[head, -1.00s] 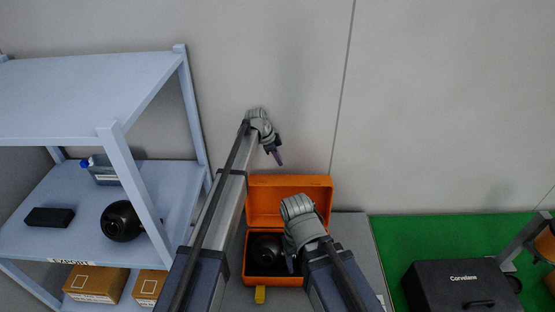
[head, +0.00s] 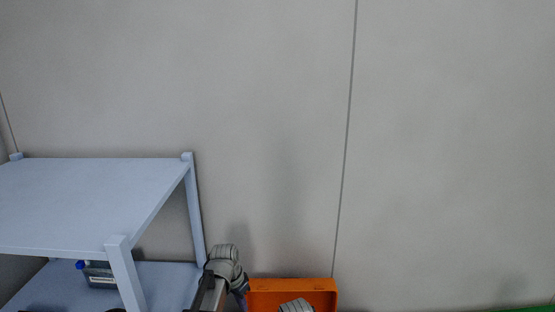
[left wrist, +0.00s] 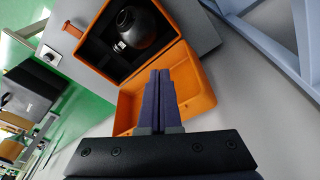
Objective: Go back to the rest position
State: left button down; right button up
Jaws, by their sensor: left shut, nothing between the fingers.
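My left gripper (left wrist: 160,100) shows in the left wrist view with its two purple fingers pressed together and nothing between them. In the head view my left gripper (head: 241,290) is small, at the bottom left of centre, beside the orange case (head: 318,292).
A light blue shelf (head: 85,200) stands on the left in the head view, with a blue-capped container (head: 100,275) on its lower board. A bare grey wall (head: 440,150) fills the rest. A black box (left wrist: 32,92) sits on a green mat (left wrist: 75,95).

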pick_arm(q)
jog(key=s+a+n+y, duration=0.1)
jog(key=s+a+n, duration=0.2)
jog(key=s, duration=0.5)
jog(key=s+a+n, duration=0.3)
jog(key=s+n, duration=0.1)
jog(key=s, duration=0.3)
jog(key=s+d+f+m+b, duration=0.1)
jog(key=s+d+f+b, duration=0.1)
jog(key=f+b, duration=0.4)
jog(key=s+d+f+m+g+y+b, duration=0.1)
jog(key=s+d+f+b, duration=0.1)
jog(key=d+f+b, duration=0.3)
jog(key=s+d+f+m+b, duration=0.1)
jog(key=d+f+b, duration=0.3)
jog(key=f+b, duration=0.5)
jog(key=shift+s+f+g+y, duration=0.2)
jog(key=shift+s+g+y, duration=0.15)
jog(key=shift+s, duration=0.25)
